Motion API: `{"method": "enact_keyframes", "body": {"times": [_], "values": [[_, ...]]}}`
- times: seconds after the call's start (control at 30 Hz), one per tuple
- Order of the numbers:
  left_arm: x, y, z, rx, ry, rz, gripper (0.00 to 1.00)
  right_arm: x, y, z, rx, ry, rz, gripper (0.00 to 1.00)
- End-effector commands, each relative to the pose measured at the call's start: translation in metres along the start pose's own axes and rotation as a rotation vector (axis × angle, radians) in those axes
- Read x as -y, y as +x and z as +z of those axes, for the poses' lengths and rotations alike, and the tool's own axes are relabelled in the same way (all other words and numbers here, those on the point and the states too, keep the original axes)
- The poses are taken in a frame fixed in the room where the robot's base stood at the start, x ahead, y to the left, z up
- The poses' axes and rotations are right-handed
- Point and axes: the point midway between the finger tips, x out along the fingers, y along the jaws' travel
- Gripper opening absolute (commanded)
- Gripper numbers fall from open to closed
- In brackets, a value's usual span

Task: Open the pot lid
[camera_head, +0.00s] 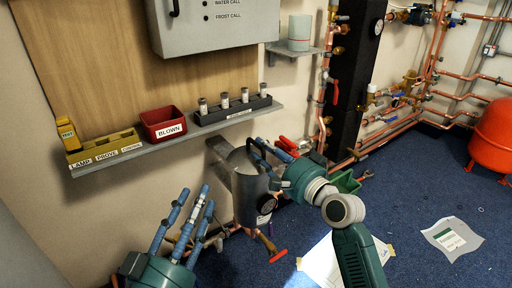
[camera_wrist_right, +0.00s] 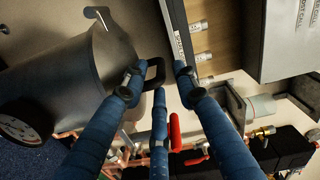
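The grey metal pot (camera_head: 250,192) stands below the shelf, with a round gauge on its front. The pot (camera_wrist_right: 80,75) fills the left of the right wrist view, and its black handle (camera_wrist_right: 156,72) lies between my fingertips. My right gripper (camera_head: 262,152) is at the pot's upper right side. In the right wrist view its blue fingers (camera_wrist_right: 155,78) are spread around the handle, with no clear grip; contact cannot be told. My left gripper (camera_head: 190,202) is open and empty, left of the pot. My right fingers partly hide the pot's top in the head view.
A wall shelf (camera_head: 180,139) holds a red bin (camera_head: 163,123), a yellow tray (camera_head: 104,147) and a black rack (camera_head: 232,109). Copper pipes and a black column (camera_head: 355,75) stand right of the pot. A red tank (camera_head: 492,138) is at far right.

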Motion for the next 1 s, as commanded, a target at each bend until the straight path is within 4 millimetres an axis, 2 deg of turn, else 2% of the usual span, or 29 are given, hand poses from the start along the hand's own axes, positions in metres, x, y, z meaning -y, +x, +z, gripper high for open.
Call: {"method": "enact_keyframes", "body": {"times": [0.1, 0.33, 0.5, 0.77, 0.9, 1.0], "values": [[-0.003, -0.001, -0.022, -0.109, -0.004, 0.006, 0.4, -0.001, 0.017, 0.001, 0.0, -0.001, -0.002, 0.29], [-0.007, -0.006, -0.056, -0.256, -0.009, 0.013, 0.4, 0.0, 0.037, 0.0, 0.0, -0.001, -0.001, 0.29], [-0.007, -0.008, -0.066, -0.298, -0.011, 0.015, 0.4, 0.0, 0.042, 0.0, 0.0, -0.002, 0.0, 0.29], [-0.008, -0.008, -0.067, -0.302, -0.011, 0.015, 0.4, 0.0, 0.043, 0.0, -0.001, -0.002, 0.0, 0.29], [-0.008, -0.008, -0.067, -0.301, -0.011, 0.015, 0.4, 0.0, 0.043, 0.0, -0.001, -0.002, 0.0, 0.01], [-0.008, -0.008, -0.067, -0.301, -0.011, 0.015, 0.4, 0.0, 0.042, -0.001, -0.002, -0.002, 0.0, 0.0]]}}
